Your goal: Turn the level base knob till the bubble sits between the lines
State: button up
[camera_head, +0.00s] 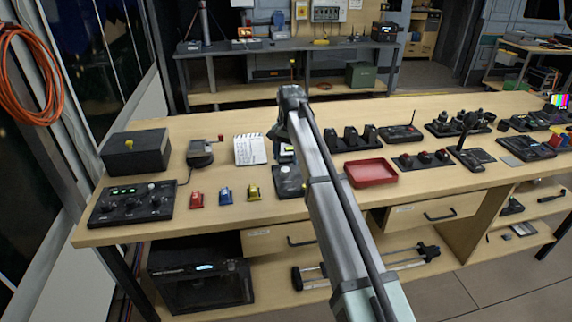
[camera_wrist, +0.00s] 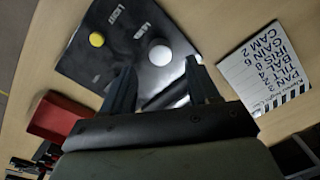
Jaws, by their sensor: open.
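The level base is a dark, glossy plate (camera_wrist: 122,22) with pale lettering, in the upper middle of the wrist view. A round white knob-like piece (camera_wrist: 160,53) and a round yellow piece (camera_wrist: 97,39) stand on it. My gripper (camera_wrist: 159,68) is open over the plate, its two dark fingers apart. The white piece shows between and just beyond the fingertips; I cannot tell if they touch it. The yellow piece is left of the fingers. No bubble or lines can be made out. In the head view my arm partly hides the level base (camera_head: 288,182).
A white note card (camera_wrist: 262,68) lies right of the plate in the wrist view. A red tray (camera_head: 370,174) sits right of my arm in the head view. Small red, blue and yellow blocks (camera_head: 225,194) stand left. A control box (camera_head: 132,204) is at the bench's left end.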

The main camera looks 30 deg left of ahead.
aim_at(288, 169)
notch_tip(288, 169, up, 9)
jog(key=shift+d, duration=0.25)
jog(key=shift+w, duration=0.15)
dwell(0.4)
